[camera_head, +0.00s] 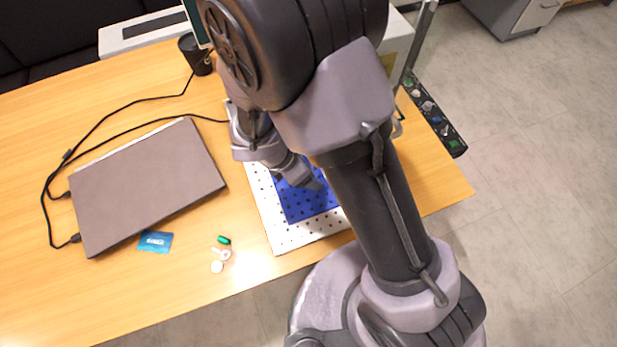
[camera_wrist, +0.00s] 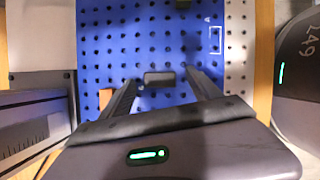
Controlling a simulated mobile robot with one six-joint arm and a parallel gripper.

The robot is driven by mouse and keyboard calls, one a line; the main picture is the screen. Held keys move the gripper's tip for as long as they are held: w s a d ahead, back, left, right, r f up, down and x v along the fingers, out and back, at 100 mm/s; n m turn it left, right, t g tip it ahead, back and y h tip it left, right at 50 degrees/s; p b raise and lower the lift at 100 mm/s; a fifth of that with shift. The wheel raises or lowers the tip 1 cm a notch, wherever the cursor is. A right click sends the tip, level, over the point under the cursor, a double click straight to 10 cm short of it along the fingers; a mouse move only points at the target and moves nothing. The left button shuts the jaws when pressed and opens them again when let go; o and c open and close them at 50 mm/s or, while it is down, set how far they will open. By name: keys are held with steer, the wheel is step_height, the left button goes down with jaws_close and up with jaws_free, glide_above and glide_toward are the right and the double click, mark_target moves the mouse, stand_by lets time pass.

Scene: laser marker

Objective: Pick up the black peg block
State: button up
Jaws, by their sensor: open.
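A small dark block, the black peg block (camera_wrist: 158,78), lies on the blue perforated board (camera_wrist: 120,40) in the wrist view. My gripper (camera_wrist: 160,84) is open, with one finger on each side of the block and visible gaps between. I cannot tell how high the fingertips are above the board. In the head view my gripper (camera_head: 308,180) hangs over the blue board (camera_head: 303,208), and the block is hidden behind my arm.
The blue board sits on a white perforated plate (camera_head: 285,238) on the wooden table. A closed laptop (camera_head: 147,185), a blue packet (camera_head: 155,242) and small pieces lie to the left. A tool strip (camera_head: 435,117) is at right. A dark rounded machine part (camera_wrist: 295,85) is right of the board.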

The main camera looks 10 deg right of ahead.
steer(key=shift+d+f, duration=0.1)
steer(key=shift+f, duration=0.15)
steer(key=shift+w, duration=0.1)
steer(key=c, duration=1.4)
